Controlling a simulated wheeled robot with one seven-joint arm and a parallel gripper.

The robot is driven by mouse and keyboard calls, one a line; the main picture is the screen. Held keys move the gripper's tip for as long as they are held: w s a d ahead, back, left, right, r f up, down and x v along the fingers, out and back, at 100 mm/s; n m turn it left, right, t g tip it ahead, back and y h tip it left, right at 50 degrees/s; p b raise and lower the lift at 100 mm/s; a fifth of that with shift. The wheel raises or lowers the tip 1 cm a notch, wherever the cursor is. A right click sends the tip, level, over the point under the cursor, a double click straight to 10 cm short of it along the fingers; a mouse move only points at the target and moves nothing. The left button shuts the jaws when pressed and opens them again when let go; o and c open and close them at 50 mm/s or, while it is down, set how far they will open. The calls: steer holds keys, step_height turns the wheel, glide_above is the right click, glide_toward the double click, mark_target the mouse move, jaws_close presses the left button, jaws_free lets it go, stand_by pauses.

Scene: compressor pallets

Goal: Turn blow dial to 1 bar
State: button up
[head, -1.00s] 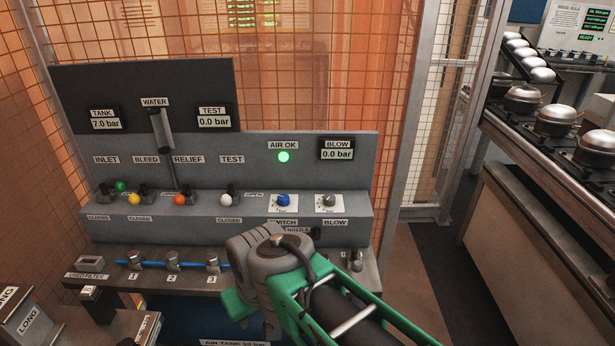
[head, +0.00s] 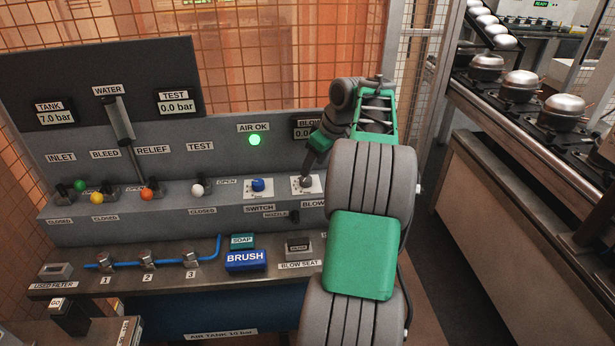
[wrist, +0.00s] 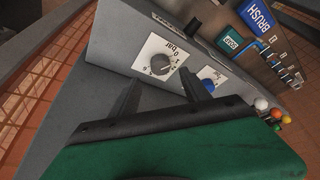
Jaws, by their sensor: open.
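The blow dial is a small grey knob (head: 306,182) on a white plate above the BLOW label, at the right end of the panel ledge. In the wrist view the knob (wrist: 160,64) shows beside a "0 bar" mark. My gripper (head: 310,170) is at the dial, reaching in from above. In the wrist view my gripper (wrist: 160,80) is open, with one dark finger on each side of the knob's near side. I cannot tell whether the fingers touch it. The BLOW display (head: 305,132) is partly hidden by my arm.
The blue switch knob (head: 258,185) sits just left of the dial. Several coloured valve knobs (head: 147,194) line the ledge farther left. A blue brush block (head: 246,261) and a soap block (head: 242,241) are on the bench below. The AIR OK lamp (head: 255,140) glows green.

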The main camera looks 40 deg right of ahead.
mark_target(308, 179)
steer(key=x, duration=0.6)
steer(key=shift+f, duration=0.1)
steer(key=shift+c, duration=0.4)
jaws_close()
